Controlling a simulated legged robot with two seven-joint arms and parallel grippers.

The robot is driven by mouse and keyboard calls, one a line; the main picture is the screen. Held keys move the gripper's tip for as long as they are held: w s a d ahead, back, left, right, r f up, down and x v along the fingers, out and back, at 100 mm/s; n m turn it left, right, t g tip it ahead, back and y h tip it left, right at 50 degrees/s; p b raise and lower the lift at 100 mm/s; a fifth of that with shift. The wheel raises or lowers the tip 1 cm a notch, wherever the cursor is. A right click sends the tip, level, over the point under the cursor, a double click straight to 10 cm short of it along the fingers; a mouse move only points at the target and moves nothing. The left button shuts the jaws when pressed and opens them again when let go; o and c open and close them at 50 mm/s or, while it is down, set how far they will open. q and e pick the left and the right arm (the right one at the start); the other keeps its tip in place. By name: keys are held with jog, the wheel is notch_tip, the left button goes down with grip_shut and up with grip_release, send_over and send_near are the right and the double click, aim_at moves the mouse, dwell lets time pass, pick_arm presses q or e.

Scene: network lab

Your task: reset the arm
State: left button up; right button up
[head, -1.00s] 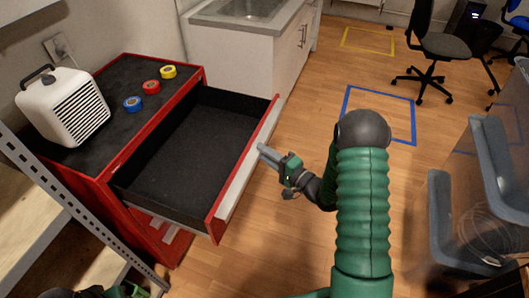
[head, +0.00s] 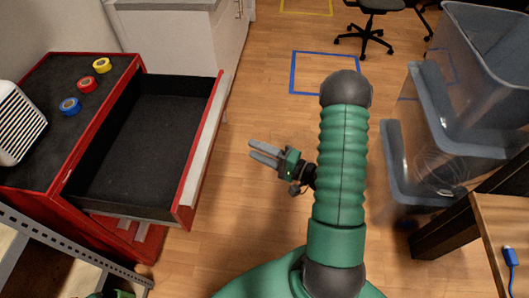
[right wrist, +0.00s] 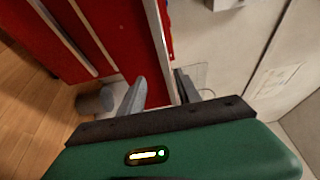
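My right arm (head: 341,165) reaches forward in the middle of the head view. Its right gripper (head: 264,153) points left toward the open drawer (head: 130,150) of the red cabinet, apart from the drawer front. Its two fingers are spread with nothing between them. In the right wrist view the right gripper (right wrist: 160,88) also shows open and empty, with red cabinet panels beyond it. Only a small green and dark piece, probably my left gripper (head: 118,294), shows at the bottom left edge; its fingers cannot be made out.
The cabinet top holds yellow (head: 102,65), red (head: 87,84) and blue (head: 69,106) tape rolls and a white heater (head: 18,125). The drawer is empty. Clear bins (head: 440,125) stand right, near a wooden table (head: 500,225). A chair (head: 372,25) stands behind. Floor between is free.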

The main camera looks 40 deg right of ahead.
jog(key=shift+v, duration=1.25)
jog(key=w+a+r+n+g+h+p, duration=0.1)
jog(key=w+a+n+g+h+p, duration=0.3)
jog(key=w+n+g, duration=0.45)
jog(key=s+a+r+n+g+p, duration=0.2)
jog(key=s+a+n+g, duration=0.1)
jog(key=s+a, duration=0.3)
jog(key=s+a+r+n+g+h+p, duration=0.1)
jog(key=s+a+r+n+g, duration=0.2)
jog(key=s+a, duration=0.3)
jog(key=shift+a+p, duration=0.4)
jog(key=shift+a, duration=0.1)
jog(key=shift+s+a+r+n, duration=0.1)
jog(key=shift+s+a+n, duration=0.05)
jog(key=shift+a+n, duration=0.1)
